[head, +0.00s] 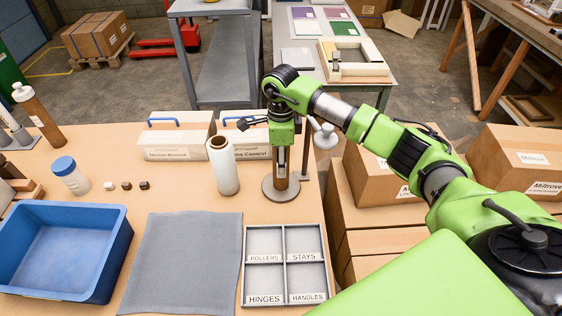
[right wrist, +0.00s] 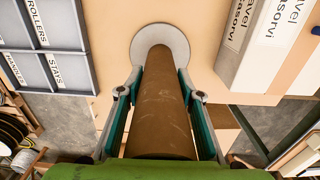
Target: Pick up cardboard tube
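The brown cardboard tube (head: 281,170) stands upright on a round grey base (head: 270,190) at the back of the workbench. My right gripper (head: 281,148) reaches down over it from above. In the right wrist view the tube (right wrist: 162,105) runs between the two fingers (right wrist: 160,85), whose green pads lie along both its sides and appear to touch it. The tube's lower end meets the grey disc (right wrist: 150,32). Its upper part is hidden by the gripper in the head view. My left gripper is not in view.
A white roll (head: 222,166) stands just left of the tube, with white handled boxes (head: 175,143) behind. A sectioned tray (head: 285,277), a grey cloth (head: 183,262) and a blue bin (head: 112,262) lie nearer. Cardboard boxes (head: 375,185) stand to the right.

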